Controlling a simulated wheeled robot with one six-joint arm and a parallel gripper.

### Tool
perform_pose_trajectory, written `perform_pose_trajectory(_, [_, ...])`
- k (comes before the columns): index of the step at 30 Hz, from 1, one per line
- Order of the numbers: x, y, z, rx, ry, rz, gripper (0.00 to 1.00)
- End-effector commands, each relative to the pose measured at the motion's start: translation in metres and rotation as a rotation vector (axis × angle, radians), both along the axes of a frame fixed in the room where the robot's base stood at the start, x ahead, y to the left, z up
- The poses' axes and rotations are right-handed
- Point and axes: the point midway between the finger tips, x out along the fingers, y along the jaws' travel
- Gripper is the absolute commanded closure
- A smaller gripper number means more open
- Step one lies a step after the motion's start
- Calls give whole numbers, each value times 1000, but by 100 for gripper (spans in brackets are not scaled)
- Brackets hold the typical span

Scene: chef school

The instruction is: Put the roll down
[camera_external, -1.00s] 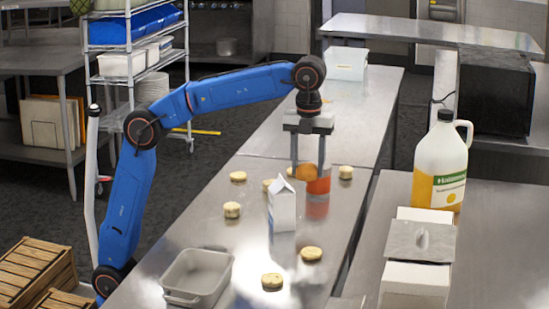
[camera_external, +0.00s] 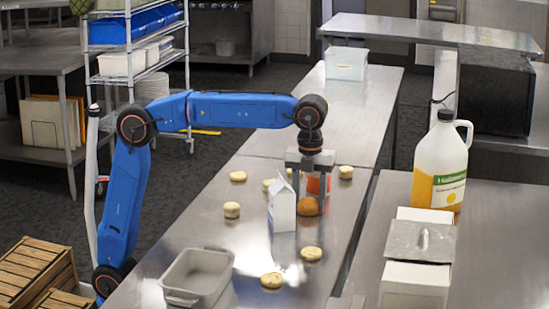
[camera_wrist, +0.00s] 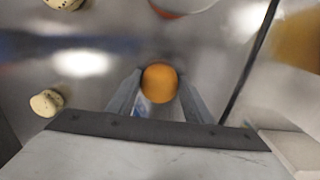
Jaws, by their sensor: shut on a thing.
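The roll (camera_external: 308,206) is a round orange-brown bun low over the steel counter, just right of a white carton (camera_external: 283,208). My gripper (camera_external: 309,198) points down and is shut on the roll. In the wrist view the roll (camera_wrist: 159,83) sits between the two grey fingertips (camera_wrist: 159,90). I cannot tell whether the roll touches the counter (camera_external: 255,262).
A red-orange container (camera_external: 319,184) stands close behind the roll. Several pale biscuits, one at the front (camera_external: 272,280), lie around. A grey tub (camera_external: 197,277) is front left. A large jug (camera_external: 440,165) and a white box (camera_external: 415,285) stand at the right.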

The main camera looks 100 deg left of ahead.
Motion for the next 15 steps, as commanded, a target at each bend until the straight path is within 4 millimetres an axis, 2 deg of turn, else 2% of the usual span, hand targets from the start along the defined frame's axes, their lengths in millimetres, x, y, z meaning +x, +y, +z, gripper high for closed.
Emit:
perform_pose_trajectory(9, [0,0,-2,0,0,0,76])
perform_pose_trajectory(10, [0,0,-2,0,0,0,47])
perform_pose_trajectory(11, [0,0,-2,0,0,0,40])
perform_pose_trajectory(12, [0,0,-2,0,0,0,35])
perform_pose_trajectory(15, [0,0,-2,0,0,0,35])
